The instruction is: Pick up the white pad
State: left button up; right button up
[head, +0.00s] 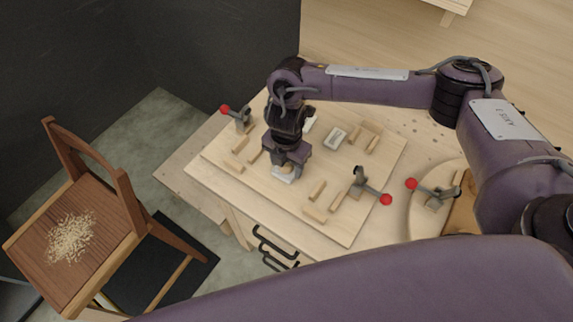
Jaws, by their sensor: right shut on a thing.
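My right gripper (286,168) points down over the left part of the light wooden board (334,228). It is shut on a white pad (282,178), which shows just below the fingers. The gripper hides part of the pad, and I cannot tell whether the pad touches the board. Another pale, block-like piece (335,138) lies on the board to the right of the gripper. A further white piece shows partly behind the gripper. My left gripper is not in view.
Small wooden blocks (315,214) stand on the board. Red-knobbed clamps (360,184) sit at its front right and back left (240,117), with another on a round wooden piece (425,215) at right. A wooden chair (105,222) with shavings on its seat stands at left.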

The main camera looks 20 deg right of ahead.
jog(key=shift+r, duration=0.1)
notch_tip(320, 180, up, 20)
dwell(0.5)
jog(key=o, duration=0.4)
jog(key=shift+c, duration=1.4)
